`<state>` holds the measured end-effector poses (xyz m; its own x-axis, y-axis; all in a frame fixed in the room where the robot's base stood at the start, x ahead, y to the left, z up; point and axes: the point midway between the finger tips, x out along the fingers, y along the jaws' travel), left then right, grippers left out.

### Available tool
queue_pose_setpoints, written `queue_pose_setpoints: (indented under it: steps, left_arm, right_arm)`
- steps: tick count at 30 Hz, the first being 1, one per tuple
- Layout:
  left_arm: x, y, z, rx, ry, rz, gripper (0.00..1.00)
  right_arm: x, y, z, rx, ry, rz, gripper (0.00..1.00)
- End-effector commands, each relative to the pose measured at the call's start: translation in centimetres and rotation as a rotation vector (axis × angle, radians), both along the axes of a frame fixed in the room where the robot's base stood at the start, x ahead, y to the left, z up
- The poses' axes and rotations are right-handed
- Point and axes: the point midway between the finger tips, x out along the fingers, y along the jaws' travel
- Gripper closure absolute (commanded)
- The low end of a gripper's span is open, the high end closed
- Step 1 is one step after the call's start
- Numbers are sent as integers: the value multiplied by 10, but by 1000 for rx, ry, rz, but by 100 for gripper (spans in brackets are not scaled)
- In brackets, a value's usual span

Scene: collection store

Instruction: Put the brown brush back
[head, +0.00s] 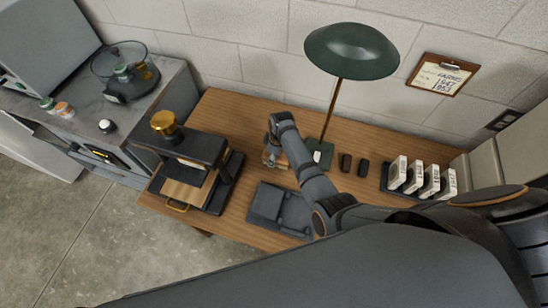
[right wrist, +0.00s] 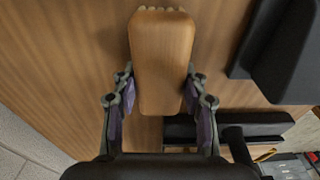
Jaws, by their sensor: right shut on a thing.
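The brown brush (right wrist: 163,62) has a light wooden body, with a pale scalloped edge at the top of the right wrist view. My right gripper (right wrist: 158,103) is shut on it, with one finger on each long side. In the head view my right gripper (head: 272,158) is over the wooden table (head: 232,115), between the black press and the green lamp. There the brush is mostly hidden by the gripper. I cannot tell whether it touches the table. My left gripper is in neither view.
A black press (head: 203,150) with a brass knob stands at the left. A dark tray-like object (head: 281,207) lies in front. The green lamp (head: 351,50), two small dark blocks and several white labelled boxes (head: 422,178) are to the right. Bare tabletop lies behind the press.

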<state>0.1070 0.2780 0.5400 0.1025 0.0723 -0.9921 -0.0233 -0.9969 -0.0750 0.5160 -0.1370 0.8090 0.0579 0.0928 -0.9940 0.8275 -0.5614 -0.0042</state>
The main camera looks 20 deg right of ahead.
Motion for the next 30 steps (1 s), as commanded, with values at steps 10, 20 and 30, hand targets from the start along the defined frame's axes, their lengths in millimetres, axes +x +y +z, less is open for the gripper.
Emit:
queue_pose_setpoints:
  steps: [10,20,30]
  left_arm:
    - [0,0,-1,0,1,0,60]
    - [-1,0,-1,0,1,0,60]
    - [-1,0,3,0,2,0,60]
  right_arm:
    - [0,0,-11,1,0,-1,50]
    - [0,0,-10,1,-2,-1,34]
    - [-1,-4,32,1,-7,-2,34]
